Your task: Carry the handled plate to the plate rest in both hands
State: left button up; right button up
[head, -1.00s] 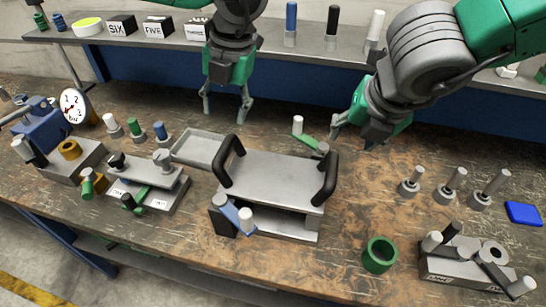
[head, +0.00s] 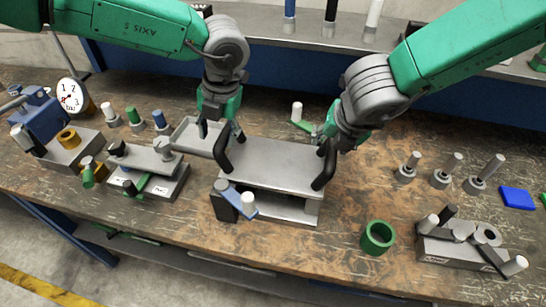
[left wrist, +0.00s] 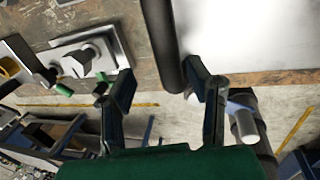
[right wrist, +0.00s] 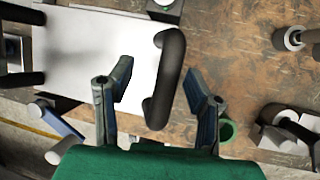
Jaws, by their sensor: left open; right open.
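The handled plate (head: 275,163) is a flat grey metal plate with a black upright handle at each end, the left handle (head: 223,153) and the right handle (head: 325,167). It sits level over a grey block with a blue lever. My left gripper (head: 222,138) is open at the left handle; in the left wrist view the handle (left wrist: 161,45) lies between the fingers' lines, nearer the right finger. My right gripper (head: 327,145) is open, with the right handle (right wrist: 167,80) between its fingers. A shallow rimmed grey tray (head: 186,146) left of the plate may be the plate rest.
A clamp fixture (head: 150,180) and a dial gauge (head: 70,94) stand at left. A green ring (head: 377,238), several grey pegs (head: 441,178) and another fixture (head: 460,250) stand at right. A shelf (head: 345,42) runs along the back.

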aim_at(226, 140)
pick_arm(q)
notch_tip(226, 140, down, 2)
jog(key=shift+w+a+f, duration=0.1)
jog(key=shift+a+f, duration=0.05)
pick_arm(e)
jog(key=shift+x, duration=1.2)
pick_arm(q)
jog(key=shift+d+f, duration=0.2)
jog(key=shift+f, duration=0.05)
pick_arm(e)
jog(key=shift+w+d+f, duration=0.15)
jog(key=shift+d+f, duration=0.1)
pick_arm(q)
jog(key=shift+d, duration=0.65)
pick_arm(e)
jog(key=shift+d+f, duration=0.15)
jog(key=shift+d, duration=0.55)
